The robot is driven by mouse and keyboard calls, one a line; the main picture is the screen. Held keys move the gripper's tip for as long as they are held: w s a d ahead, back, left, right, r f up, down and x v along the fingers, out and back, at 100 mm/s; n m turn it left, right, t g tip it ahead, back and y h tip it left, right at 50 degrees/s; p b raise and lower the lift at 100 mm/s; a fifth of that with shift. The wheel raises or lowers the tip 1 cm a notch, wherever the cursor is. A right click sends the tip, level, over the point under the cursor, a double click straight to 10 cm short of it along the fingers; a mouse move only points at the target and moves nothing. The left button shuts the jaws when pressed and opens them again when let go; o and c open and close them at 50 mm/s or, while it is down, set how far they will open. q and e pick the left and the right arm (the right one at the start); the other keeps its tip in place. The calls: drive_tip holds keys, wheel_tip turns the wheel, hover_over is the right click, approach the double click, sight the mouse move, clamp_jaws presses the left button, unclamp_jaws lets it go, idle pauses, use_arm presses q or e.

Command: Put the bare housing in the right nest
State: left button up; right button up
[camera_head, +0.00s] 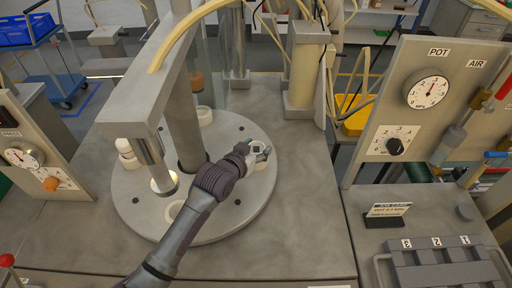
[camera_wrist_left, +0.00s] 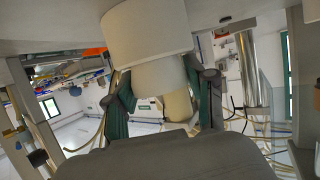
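My left gripper (camera_head: 260,154) is at the right side of the round grey turntable (camera_head: 225,215), over a pale ring-shaped part there. In the left wrist view a wide off-white cylinder (camera_wrist_left: 145,35) with a narrower pale section (camera_wrist_left: 160,78) sits between the green-padded fingers of the left gripper (camera_wrist_left: 162,102). The pads are close beside the narrower section; I cannot tell whether both touch it. Whether the wide cylinder is housing or nest is unclear. Pale stacked parts (camera_head: 127,154) stand at the turntable's left. An empty-looking pale ring (camera_head: 176,210) is at its front. My right gripper is not visible.
A grey column (camera_head: 183,120) and overhead beam (camera_head: 150,75) rise from the turntable, with a lit cylinder (camera_head: 157,165) hanging at the left. A gauge panel (camera_head: 430,120) stands at the right, above a job card (camera_head: 388,210) and grey rack (camera_head: 440,262). The bench between is clear.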

use_arm(q)
drive_tip(key=shift+o, duration=1.4)
drive_tip(key=shift+w, duration=0.1)
drive_tip(key=shift+r, duration=0.2)
drive_tip(key=v, duration=1.2)
drive_tip(key=shift+b, duration=0.4)
